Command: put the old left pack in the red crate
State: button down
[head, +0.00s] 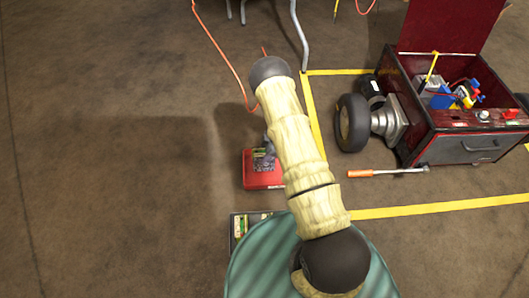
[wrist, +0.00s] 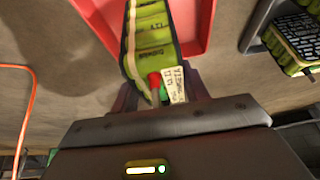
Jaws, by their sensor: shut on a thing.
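A green pack (wrist: 152,35) with pale strips, a paper tag and red and green ends is shut between the jaws of my gripper (wrist: 160,95) in the wrist view. The red crate (wrist: 192,25) lies around and behind the pack there. I cannot tell whether the pack touches its floor. In the head view the red crate (head: 262,183) stands left of my arm, which partly covers it. My gripper (head: 265,158) is small and dark over the crate there, and the pack is hard to make out.
A dark tray (head: 233,228) with green cells stands in front of the crate, and shows at upper right in the wrist view (wrist: 252,25). A red toolbox (head: 465,152), a wheel (head: 352,123) and an orange-handled tool (head: 360,173) lie right. An orange cable (head: 222,50) runs behind. Left floor is clear.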

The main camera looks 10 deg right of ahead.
jog(key=shift+f+b, duration=1.2)
jog(key=shift+f, duration=0.6)
jog(key=shift+f, duration=0.1)
jog(key=c, duration=0.7)
grip_release()
jog(key=p+v, duration=0.7)
jog(key=v, duration=0.5)
jog(key=shift+s+p, duration=0.1)
jog(key=shift+p, duration=0.25)
